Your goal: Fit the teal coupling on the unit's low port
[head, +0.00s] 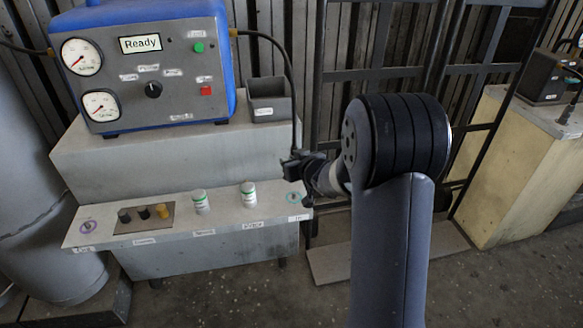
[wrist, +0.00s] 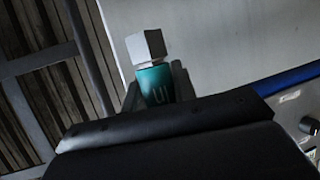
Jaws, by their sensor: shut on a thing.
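My gripper (wrist: 157,84) is shut on the teal coupling (wrist: 156,86), with a grey finger on each side of it. The coupling has a teal body with pale marking and a silver hexagonal end (wrist: 146,46) that sticks out past the fingers. In the head view my gripper (head: 292,168) is small and dark, near the right end of the shelf, and I cannot make out the coupling there. The unit (head: 150,62) is a blue-cased box with a grey front, two gauges and a display reading "Ready". I cannot pick out its low port.
The shelf (head: 190,240) holds two white bottles (head: 200,201), a plate with small fittings (head: 144,217), a purple ring (head: 88,227) and a teal ring (head: 293,198). A grey bin (head: 269,100) stands right of the unit. A black hose (head: 285,60) hangs from the unit's right side.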

